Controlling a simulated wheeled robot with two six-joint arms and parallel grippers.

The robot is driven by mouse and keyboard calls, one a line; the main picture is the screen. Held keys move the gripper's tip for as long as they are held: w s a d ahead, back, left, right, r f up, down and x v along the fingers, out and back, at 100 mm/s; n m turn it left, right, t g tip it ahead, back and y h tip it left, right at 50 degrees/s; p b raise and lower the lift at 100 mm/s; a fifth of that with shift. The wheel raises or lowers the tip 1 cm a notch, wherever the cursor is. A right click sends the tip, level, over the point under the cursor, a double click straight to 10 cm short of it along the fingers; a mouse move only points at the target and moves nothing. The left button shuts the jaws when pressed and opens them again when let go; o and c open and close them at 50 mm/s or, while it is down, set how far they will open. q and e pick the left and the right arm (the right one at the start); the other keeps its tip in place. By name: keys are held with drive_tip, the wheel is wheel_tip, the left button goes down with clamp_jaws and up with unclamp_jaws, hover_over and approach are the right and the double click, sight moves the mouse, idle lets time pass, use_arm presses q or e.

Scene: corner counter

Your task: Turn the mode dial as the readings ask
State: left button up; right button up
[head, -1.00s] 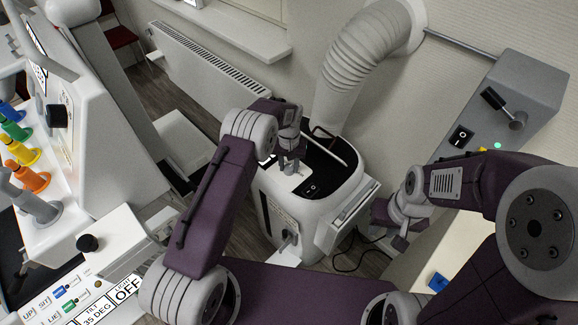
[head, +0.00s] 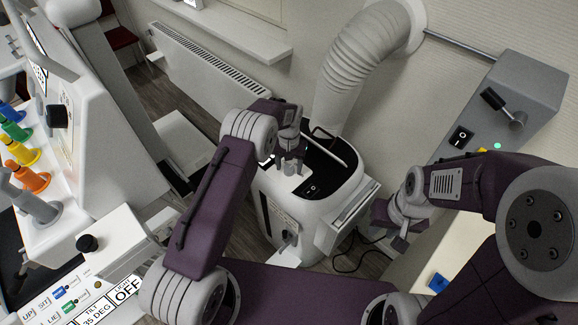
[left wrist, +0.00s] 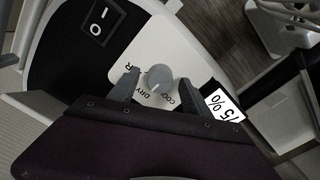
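The mode dial is a round grey knob (left wrist: 160,76) on a white label panel of the white floor unit (head: 283,205). In the left wrist view, the words DRY and COO… and a third ending in R show around it. I cannot tell for sure which word its light mark faces. My left gripper (head: 290,163) is over the panel, its fingers (left wrist: 157,86) open on either side of the knob with small gaps. A reading card (left wrist: 224,104) shows what looks like 75 %, partly hidden. My right gripper (head: 402,240) hangs right of the unit; its finger opening is unclear.
A power switch (left wrist: 103,20) sits beside the dial panel. A ribbed hose (head: 362,60) rises behind the unit. A grey wall box (head: 525,90) with a lever and switch is at right. A white machine with coloured knobs (head: 28,180) stands at left.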

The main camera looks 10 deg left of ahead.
use_arm(q)
wheel_tip(320, 180, up, 9)
idle(0.5)
wheel_tip(320, 180, up, 6)
drive_tip(key=t, duration=0.1)
hover_over(288, 167)
drive_tip(key=w+a, duration=0.1)
drive_tip(key=s+a+r+n, duration=0.1)
drive_tip(key=s+a+r, duration=0.35)
drive_tip(key=s, duration=0.45)
drive_tip(key=s+a+f, duration=0.1)
drive_tip(key=s+f, duration=0.2)
drive_tip(key=s, duration=0.6)
drive_tip(key=s+a+f, duration=0.1)
drive_tip(key=s+f, duration=0.2)
drive_tip(key=s, duration=0.5)
drive_tip(key=shift+s+a+f, duration=0.15)
drive_tip(key=shift+s+f, duration=0.1)
drive_tip(key=shift+s, duration=0.15)
